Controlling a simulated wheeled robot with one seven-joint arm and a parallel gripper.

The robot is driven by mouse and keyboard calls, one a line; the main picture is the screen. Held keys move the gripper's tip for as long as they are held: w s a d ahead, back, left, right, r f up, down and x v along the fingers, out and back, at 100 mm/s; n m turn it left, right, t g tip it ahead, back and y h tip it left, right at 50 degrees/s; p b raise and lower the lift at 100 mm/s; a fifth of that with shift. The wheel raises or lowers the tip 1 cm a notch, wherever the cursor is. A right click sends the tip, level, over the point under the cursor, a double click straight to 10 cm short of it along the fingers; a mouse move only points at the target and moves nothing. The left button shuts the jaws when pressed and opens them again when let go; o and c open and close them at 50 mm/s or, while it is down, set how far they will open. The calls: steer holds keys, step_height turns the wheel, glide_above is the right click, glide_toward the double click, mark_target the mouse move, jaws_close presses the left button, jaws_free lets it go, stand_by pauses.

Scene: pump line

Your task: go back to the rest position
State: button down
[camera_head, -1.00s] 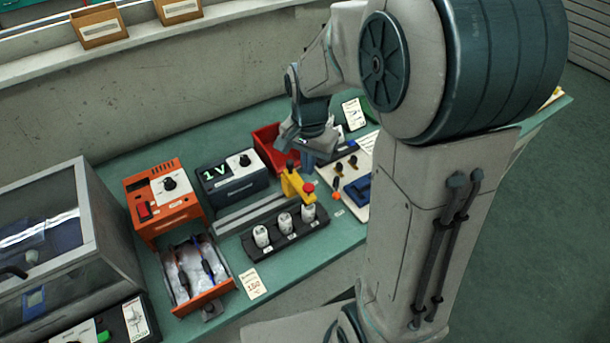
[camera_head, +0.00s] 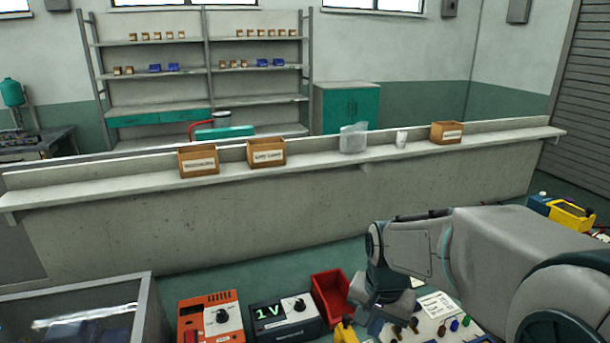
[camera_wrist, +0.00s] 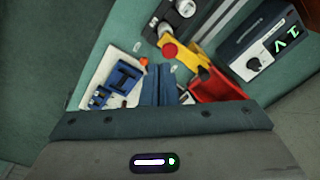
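My gripper (camera_head: 377,325) hangs over the bench at the lower right of the head view, above the white board (camera_head: 432,323) and beside the red bin (camera_head: 331,296). In the wrist view its two blue-grey fingers (camera_wrist: 159,84) lie side by side with no clear gap, and nothing shows between them. My arm reaches in from the right of the head view. The fingertips sit low in the head view, against a cluttered background.
An orange unit (camera_head: 210,318) and a dark meter reading 1V (camera_head: 286,317) stand left of the bin. A yellow part with a red knob (camera_wrist: 186,54) lies near the fingers in the wrist view. A glass-topped case (camera_head: 80,310) is at lower left. A ledge (camera_head: 330,168) holds cardboard boxes.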

steer(key=s+r+n+t, duration=0.2)
steer(key=s+r+n, duration=0.2)
steer(key=s, duration=0.7)
steer(key=shift+d+r+n+t, duration=0.2)
steer(key=shift+d+n+t, duration=0.15)
steer(key=shift+n, duration=0.85)
